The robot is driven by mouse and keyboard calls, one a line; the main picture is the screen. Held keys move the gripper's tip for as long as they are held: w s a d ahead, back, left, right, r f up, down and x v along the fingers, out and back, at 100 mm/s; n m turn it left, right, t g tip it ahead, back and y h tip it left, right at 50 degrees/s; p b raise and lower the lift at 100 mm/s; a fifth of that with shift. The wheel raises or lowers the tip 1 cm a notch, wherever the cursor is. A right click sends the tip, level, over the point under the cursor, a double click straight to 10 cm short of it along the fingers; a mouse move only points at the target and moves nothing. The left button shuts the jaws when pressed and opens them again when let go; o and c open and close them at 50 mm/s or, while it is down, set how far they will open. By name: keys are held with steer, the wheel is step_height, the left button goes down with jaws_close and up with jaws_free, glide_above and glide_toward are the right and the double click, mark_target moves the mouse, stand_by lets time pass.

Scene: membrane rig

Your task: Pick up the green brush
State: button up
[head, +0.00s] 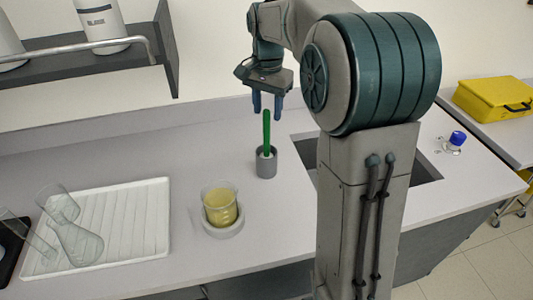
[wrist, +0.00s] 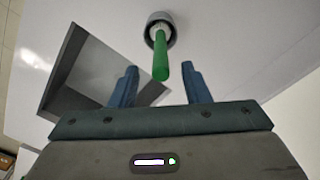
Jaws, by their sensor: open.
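The green brush (head: 266,133) stands upright in a small grey cup (head: 266,164) on the bench, its green handle sticking up out of the top. My gripper (head: 265,106) is open, pointing down, with its fingers about level with the top of the handle in the head view. In the wrist view, the brush (wrist: 160,58) points toward my gripper (wrist: 159,84), and its handle end lies roughly between the two blue fingers. The grey cup (wrist: 159,18) is beyond it. I see no finger touching the handle. The brush's lower end is hidden in the cup.
A beaker of yellow liquid (head: 220,205) stands on a round base in front of the cup. A white ribbed tray (head: 130,225) with glass flasks is at left. A sink (wrist: 92,72) lies beside the cup. A metal-railed shelf (head: 80,46) is at upper left.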

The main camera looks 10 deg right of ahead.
glide_above(267, 143)
steer(key=shift+w+f+p, duration=0.2)
steer(key=shift+f, duration=1.2)
steer(key=shift+w+f+p, duration=0.2)
steer(key=shift+f, duration=1.15)
jaws_close()
